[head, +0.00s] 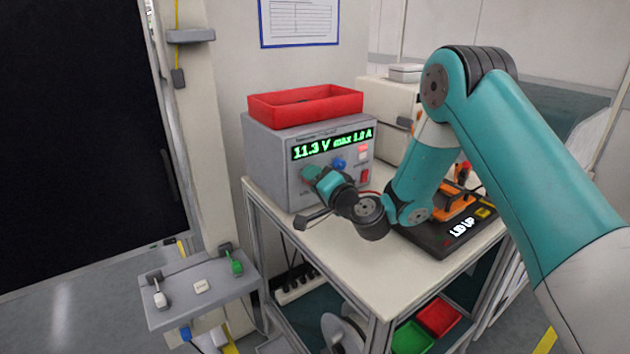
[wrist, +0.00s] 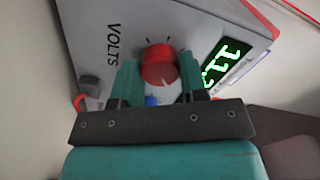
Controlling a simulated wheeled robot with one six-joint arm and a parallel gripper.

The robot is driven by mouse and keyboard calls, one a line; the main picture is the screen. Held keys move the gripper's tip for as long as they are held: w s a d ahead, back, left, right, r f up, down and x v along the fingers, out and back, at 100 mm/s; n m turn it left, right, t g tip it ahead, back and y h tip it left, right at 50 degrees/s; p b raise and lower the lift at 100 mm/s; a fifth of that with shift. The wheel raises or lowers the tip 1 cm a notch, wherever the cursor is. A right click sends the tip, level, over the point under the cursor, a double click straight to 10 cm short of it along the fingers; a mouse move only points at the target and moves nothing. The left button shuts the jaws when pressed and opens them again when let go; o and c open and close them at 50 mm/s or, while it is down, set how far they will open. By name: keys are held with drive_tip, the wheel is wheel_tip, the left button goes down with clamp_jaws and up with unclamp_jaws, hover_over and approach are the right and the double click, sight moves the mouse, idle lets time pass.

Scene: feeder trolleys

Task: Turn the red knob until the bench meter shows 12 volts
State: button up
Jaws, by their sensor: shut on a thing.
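The bench meter (head: 283,160) is a grey box on the trolley top. Its green display (head: 332,145) reads 11.3 V, max 1.0 A. The red knob (wrist: 158,64) shows in the wrist view, beside the word VOLTS, with its lower part between my fingers. My gripper (wrist: 158,78) is shut on the red knob, one teal finger on each side. In the head view my gripper (head: 312,173) reaches the left of the meter's front face and hides the knob. Part of the display (wrist: 226,62) also shows in the wrist view, tilted.
A red tray (head: 305,104) sits on top of the meter. A black device with an orange part (head: 455,204) stands at the right of the trolley top.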

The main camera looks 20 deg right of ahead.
drive_tip(key=m, duration=0.5)
drive_tip(key=shift+p, duration=0.4)
drive_tip(key=shift+m, duration=0.4)
drive_tip(key=o, duration=0.9)
